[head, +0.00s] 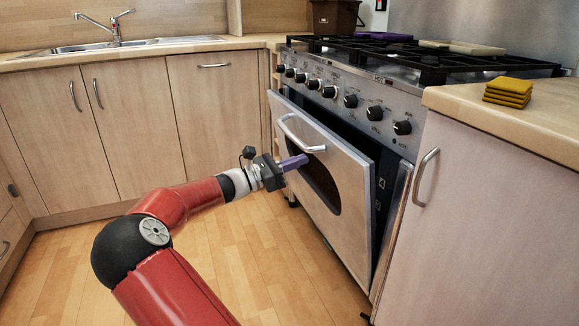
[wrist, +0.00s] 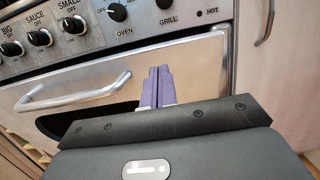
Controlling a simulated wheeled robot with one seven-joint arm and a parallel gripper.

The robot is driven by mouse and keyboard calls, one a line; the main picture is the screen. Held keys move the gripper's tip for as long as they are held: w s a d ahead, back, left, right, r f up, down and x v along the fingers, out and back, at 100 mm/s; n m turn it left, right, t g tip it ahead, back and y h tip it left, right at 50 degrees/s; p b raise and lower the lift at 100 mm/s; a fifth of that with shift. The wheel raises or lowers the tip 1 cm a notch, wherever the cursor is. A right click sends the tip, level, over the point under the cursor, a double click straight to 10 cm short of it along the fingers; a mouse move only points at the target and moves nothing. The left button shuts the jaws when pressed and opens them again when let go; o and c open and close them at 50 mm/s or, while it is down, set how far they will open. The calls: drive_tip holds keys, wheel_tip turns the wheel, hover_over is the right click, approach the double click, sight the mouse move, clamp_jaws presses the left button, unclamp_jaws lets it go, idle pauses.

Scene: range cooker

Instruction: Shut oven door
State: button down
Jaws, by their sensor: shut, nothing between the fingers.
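The oven door (head: 344,209) stands partly open in the head view, tilted outward at its top with a dark gap below the control panel. Its curved handle (head: 296,136) is near the top edge; the handle also shows at the left in the wrist view (wrist: 75,92). My gripper (head: 300,161) has purple fingers, shut and empty, at the front face of the door just below the handle. In the wrist view the fingers (wrist: 158,84) overlap the door front, right of the handle. I cannot tell whether the fingertips touch the door.
The range cooker's knobs (head: 350,100) line the panel above the door. A cabinet with a handle (head: 427,177) stands to the right, with yellow sponges (head: 508,92) on its counter. The wooden floor (head: 265,250) is clear. Cabinets and a sink (head: 115,45) are at left.

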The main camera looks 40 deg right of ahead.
approach(344, 143)
drive_tip(key=x, duration=0.4)
drive_tip(key=shift+s+d+b, duration=0.2)
drive_tip(key=shift+d+b, duration=0.1)
drive_tip(key=shift+b, duration=0.05)
drive_tip(key=shift+y, duration=0.5)
drive_tip(key=p+x, duration=0.1)
drive_tip(key=x, duration=0.1)
drive_tip(key=r+p+x, duration=0.1)
drive_tip(key=p+x, duration=0.1)
drive_tip(key=x, duration=0.1)
drive_tip(key=shift+a+p, duration=0.1)
drive_tip(key=shift+p, duration=0.2)
drive_tip(key=shift+s+d+f, duration=0.1)
drive_tip(key=shift+d+f, duration=0.1)
drive_tip(key=shift+d, duration=0.25)
